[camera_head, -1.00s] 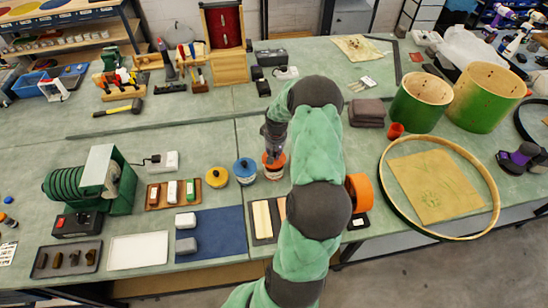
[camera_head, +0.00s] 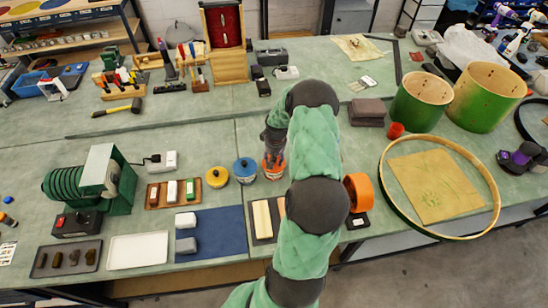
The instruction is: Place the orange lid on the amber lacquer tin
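An orange lid (camera_head: 274,164) shows at the top of a pale tin (camera_head: 273,176), at the right end of a row of lidded tins. It looks seated on or very close to the tin's rim; any gap is too small to tell. My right gripper (camera_head: 273,154) points down at the orange lid, its fingertips at or around it. Whether the fingers are shut on the lid or spread is unclear. My green-sleeved arm hides the bench to the right of the tin. My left gripper is not in view.
A blue-lidded tin (camera_head: 244,170) stands close to the left, then a yellow-lidded tin (camera_head: 217,177). A dark tray with pale strips (camera_head: 262,217) and a blue mat (camera_head: 220,232) lie in front. An orange roll (camera_head: 358,192) is right of my arm.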

